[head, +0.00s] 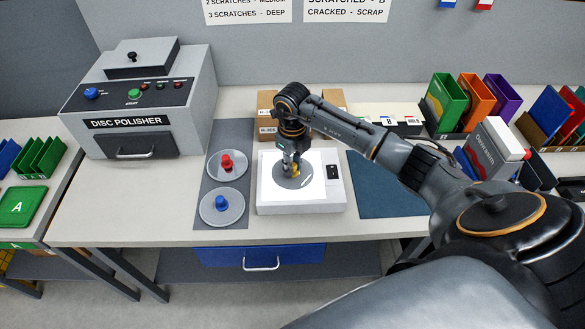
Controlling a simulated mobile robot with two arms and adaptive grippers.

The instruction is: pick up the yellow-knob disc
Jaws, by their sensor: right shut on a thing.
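The grey disc with the yellow knob (292,180) is over the bright white plate of a light box (268,206) in the head view. My right gripper (293,167) points down at it and is shut on its yellow knob, which is partly hidden by the fingers. I cannot tell whether the disc touches the plate or hangs just above it. My left gripper is not in view.
A dark grey mat (234,140) left of the light box holds a red-knob disc (228,167) and a blue-knob disc (222,206). The disc polisher (140,105) stands further left. A blue mat (380,190) lies bare on the right. Coloured holders (446,100) stand at the back right.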

